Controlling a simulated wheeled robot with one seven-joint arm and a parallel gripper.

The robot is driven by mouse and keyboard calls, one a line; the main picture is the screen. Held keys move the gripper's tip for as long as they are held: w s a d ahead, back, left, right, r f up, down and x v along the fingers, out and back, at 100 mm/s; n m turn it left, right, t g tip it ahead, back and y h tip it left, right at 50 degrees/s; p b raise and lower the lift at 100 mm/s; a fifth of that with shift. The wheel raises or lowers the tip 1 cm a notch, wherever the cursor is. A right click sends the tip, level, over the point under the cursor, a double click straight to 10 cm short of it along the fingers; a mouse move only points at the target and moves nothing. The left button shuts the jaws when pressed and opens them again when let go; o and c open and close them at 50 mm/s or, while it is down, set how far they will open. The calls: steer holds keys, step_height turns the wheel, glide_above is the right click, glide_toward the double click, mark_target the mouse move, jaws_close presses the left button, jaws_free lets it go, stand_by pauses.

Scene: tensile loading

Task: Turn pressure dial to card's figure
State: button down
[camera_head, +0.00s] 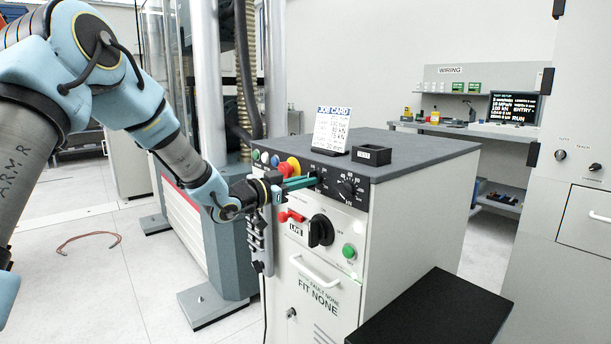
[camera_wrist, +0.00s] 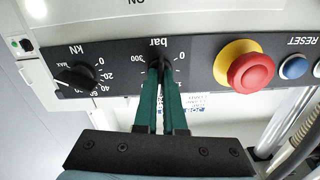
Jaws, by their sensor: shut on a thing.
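The pressure dial, marked "bar" (camera_wrist: 162,62), is on the black panel in the wrist view, with 0 and 300 on its scale. My gripper (camera_wrist: 159,74) is shut on its knob, one green finger on each side. The fingers cover most of the knob and part of the scale, so I cannot read the pointer. In the head view my gripper (camera_head: 308,181) reaches the panel from the left. The white job card (camera_head: 332,132) stands on the cabinet top; its figures are too small to read surely.
The kN dial (camera_wrist: 75,78) is beside the bar dial, and the red stop button (camera_wrist: 250,70) is on its other side. Below the panel are a black rotary switch (camera_head: 320,230) and green button (camera_head: 349,251). A black open box (camera_head: 372,155) stands near the card.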

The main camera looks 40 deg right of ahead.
steer(key=shift+n+p, duration=2.85)
steer(key=shift+n, duration=1.95)
steer(key=c, duration=1)
jaws_free()
steer(key=a+b, duration=0.2)
steer(key=a, duration=0.8)
steer(key=shift+w+a, duration=0.35)
steer(key=shift+a, duration=0.05)
